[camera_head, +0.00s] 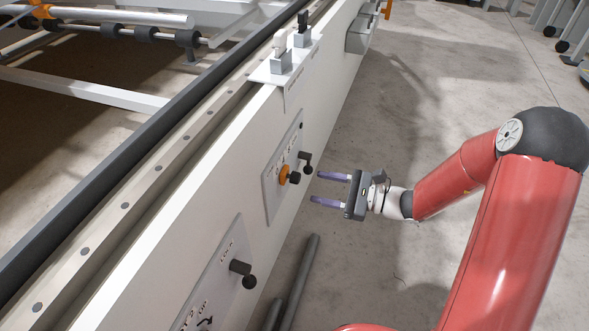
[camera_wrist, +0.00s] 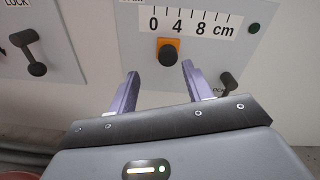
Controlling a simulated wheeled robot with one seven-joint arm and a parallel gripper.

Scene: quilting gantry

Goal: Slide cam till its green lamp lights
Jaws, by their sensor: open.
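The cam slider is an orange block (camera_head: 283,174) with a black knob (camera_wrist: 167,55), on a pale panel (camera_head: 270,199) on the white beam's side. In the wrist view the orange block (camera_wrist: 171,44) stands under the scale (camera_wrist: 190,24), between the 0 and the 4. A small round lamp (camera_wrist: 254,28) at the panel's upper right looks dark green and unlit. My gripper (camera_head: 316,187) is open and empty, its purple fingers pointing at the panel. In the wrist view the fingertips (camera_wrist: 160,70) lie either side of and just below the knob, apparently short of it.
A black lever (camera_wrist: 229,84) sits right of the knob, close to the right finger. Another panel marked LOCK (camera_head: 215,270) with a black lever (camera_head: 242,271) is nearer. Grey tubes (camera_head: 300,280) lie below on the floor.

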